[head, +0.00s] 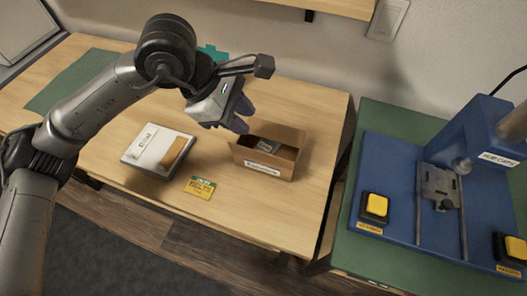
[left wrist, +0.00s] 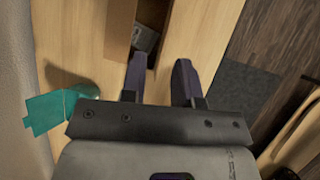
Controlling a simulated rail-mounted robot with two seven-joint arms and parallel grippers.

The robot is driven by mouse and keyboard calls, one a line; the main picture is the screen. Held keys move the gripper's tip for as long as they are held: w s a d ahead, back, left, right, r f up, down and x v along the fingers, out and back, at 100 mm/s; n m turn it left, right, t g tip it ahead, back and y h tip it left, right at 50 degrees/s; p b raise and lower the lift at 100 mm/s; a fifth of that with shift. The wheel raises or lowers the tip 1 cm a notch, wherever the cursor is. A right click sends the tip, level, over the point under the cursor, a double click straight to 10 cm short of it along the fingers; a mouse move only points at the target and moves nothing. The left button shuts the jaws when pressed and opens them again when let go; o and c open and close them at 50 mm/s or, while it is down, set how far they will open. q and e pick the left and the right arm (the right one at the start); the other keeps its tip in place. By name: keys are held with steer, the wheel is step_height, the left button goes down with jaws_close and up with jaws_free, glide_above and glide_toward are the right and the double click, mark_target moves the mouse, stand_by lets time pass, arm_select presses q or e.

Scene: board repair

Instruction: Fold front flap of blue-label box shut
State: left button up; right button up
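The cardboard box (head: 292,164) stands near the right end of the wooden table, with its top open. A white label with blue lettering (head: 262,168) is on its front side. I cannot tell whether that panel is the front wall or a flap hanging over it. A small grey item (head: 268,146) lies inside. My left gripper (head: 240,122) is above the box's back left corner, apart from the front side. In the left wrist view its two fingers (left wrist: 160,78) are apart with nothing between them, and part of the box (left wrist: 110,25) shows beyond them. My right gripper is not in view.
A flat white-topped case (head: 145,140) with a brown piece on it lies left of the box. A yellow-green card (head: 200,187) lies in front. A teal object (head: 212,52) is at the back. A blue press (head: 390,165) with yellow buttons stands on the green table to the right.

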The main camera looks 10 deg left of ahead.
mark_target(259, 152)
arm_select(q)
steer(key=shift+m+y, duration=0.4)
steer(key=shift+y, duration=0.2)
steer(key=b+x, duration=0.1)
steer(key=x, duration=0.3)
steer(key=a+b+x, duration=0.1)
steer(key=x, duration=0.3)
steer(key=s+b+x, duration=0.1)
steer(key=x, duration=0.3)
steer(key=shift+a+f, duration=0.2)
steer(key=shift+f, duration=0.35)
steer(key=shift+x, duration=0.8)
jaws_close()
